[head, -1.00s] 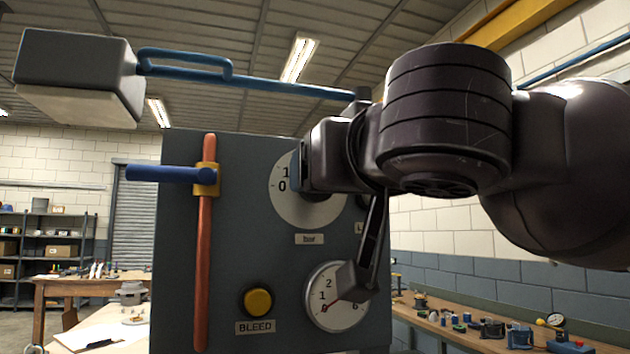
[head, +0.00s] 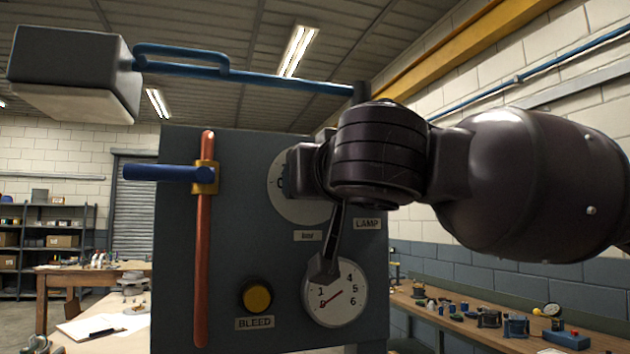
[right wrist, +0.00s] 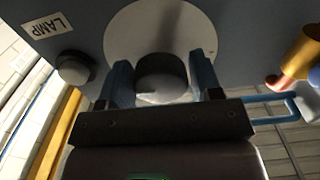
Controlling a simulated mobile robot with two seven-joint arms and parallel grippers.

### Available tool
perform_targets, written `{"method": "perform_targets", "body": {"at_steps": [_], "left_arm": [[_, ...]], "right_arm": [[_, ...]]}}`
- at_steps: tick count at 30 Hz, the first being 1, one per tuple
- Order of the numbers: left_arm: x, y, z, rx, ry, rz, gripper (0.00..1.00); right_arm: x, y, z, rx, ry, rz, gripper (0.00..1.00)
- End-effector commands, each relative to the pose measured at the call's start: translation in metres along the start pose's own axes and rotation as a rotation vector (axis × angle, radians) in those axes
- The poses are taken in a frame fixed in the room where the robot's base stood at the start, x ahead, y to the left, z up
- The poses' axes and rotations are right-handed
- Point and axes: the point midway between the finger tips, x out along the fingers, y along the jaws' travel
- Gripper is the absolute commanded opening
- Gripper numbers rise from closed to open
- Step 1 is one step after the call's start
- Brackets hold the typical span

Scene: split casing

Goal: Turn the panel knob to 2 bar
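The dark panel knob (right wrist: 162,78) sits at the centre of a pale round dial (right wrist: 118,35) in the right wrist view. My right gripper (right wrist: 163,84) has one blue finger on each side of it; a gap shows on the left, and contact on the right is unclear. In the head view, my right wrist hides the knob and much of the dial (head: 283,205), which has a "bar" label (head: 308,236) below. The gauge (head: 348,308) below has a red needle pointing near 0, partly covered by a dark link. My left gripper is out of view.
The panel (head: 260,150) carries a yellow BLEED button (head: 257,297), a red vertical pipe (head: 204,270) and a blue lever (head: 165,173). A bench (head: 420,312) with small parts stands at right.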

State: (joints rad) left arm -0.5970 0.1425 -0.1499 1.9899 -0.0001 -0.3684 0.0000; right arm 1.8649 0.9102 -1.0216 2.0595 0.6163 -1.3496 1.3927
Motion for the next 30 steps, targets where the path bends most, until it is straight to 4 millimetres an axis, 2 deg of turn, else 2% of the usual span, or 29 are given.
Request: {"method": "perform_targets", "body": {"at_steps": [1,6,17,30], "left_arm": [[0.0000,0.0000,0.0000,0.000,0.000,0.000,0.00],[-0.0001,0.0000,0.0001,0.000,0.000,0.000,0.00],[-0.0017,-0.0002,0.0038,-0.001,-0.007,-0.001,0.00],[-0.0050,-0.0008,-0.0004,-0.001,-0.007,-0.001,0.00]], "right_arm": [[-0.0001,-0.0001,-0.0001,0.000,0.000,0.000,0.51],[-0.0002,0.0000,-0.0001,0.000,0.000,0.000,0.27],[0.0001,-0.0003,0.0006,-0.066,-0.001,-0.002,0.27],[-0.0004,-0.0001,-0.0013,-0.419,0.000,-0.001,0.27]]}}
